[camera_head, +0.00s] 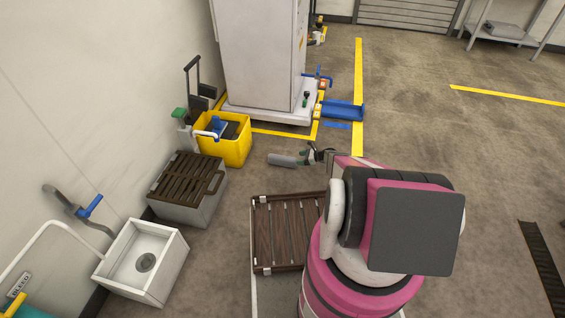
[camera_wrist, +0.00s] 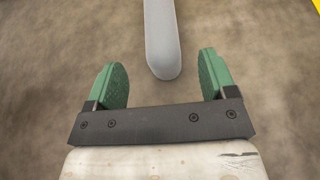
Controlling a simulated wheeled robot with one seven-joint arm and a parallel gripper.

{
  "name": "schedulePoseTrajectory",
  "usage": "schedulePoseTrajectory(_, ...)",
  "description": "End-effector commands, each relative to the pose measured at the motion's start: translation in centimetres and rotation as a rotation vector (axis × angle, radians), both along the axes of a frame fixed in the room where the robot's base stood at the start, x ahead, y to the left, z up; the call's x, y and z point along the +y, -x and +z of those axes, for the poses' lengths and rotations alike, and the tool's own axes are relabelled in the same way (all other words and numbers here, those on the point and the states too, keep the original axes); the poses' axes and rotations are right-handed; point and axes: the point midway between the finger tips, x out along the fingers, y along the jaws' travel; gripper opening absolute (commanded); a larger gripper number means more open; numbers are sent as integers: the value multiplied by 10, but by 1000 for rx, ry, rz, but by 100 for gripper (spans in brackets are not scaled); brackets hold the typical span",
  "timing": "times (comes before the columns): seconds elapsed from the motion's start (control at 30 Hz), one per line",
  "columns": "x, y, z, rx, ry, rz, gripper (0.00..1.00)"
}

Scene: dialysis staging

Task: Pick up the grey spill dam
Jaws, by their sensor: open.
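The grey spill dam (camera_head: 284,160) is a smooth, rounded grey bar lying on the concrete floor, left of my gripper (camera_head: 315,153) in the head view. In the wrist view the spill dam (camera_wrist: 160,36) runs down from the top edge. Its rounded near end lies between the two green fingers of my gripper (camera_wrist: 162,64), apart from both. The gripper is open and empty. In the wrist view the far end of the dam is outside the picture.
A yellow bucket (camera_head: 237,149) stands behind and left of the dam. A grey crate with a slatted top (camera_head: 200,211) and a white basin (camera_head: 172,272) line the wall. A brown slatted pallet (camera_head: 263,230) lies in front.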

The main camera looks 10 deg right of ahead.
Motion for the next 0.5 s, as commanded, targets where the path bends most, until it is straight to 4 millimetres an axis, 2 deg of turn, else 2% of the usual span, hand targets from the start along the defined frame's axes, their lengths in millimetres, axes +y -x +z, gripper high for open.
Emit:
schedulePoseTrajectory(0.27,18,-7,-9,-1,2,2,78)
schedulePoseTrajectory(0.5,47,-18,-22,-1,1,3,78)
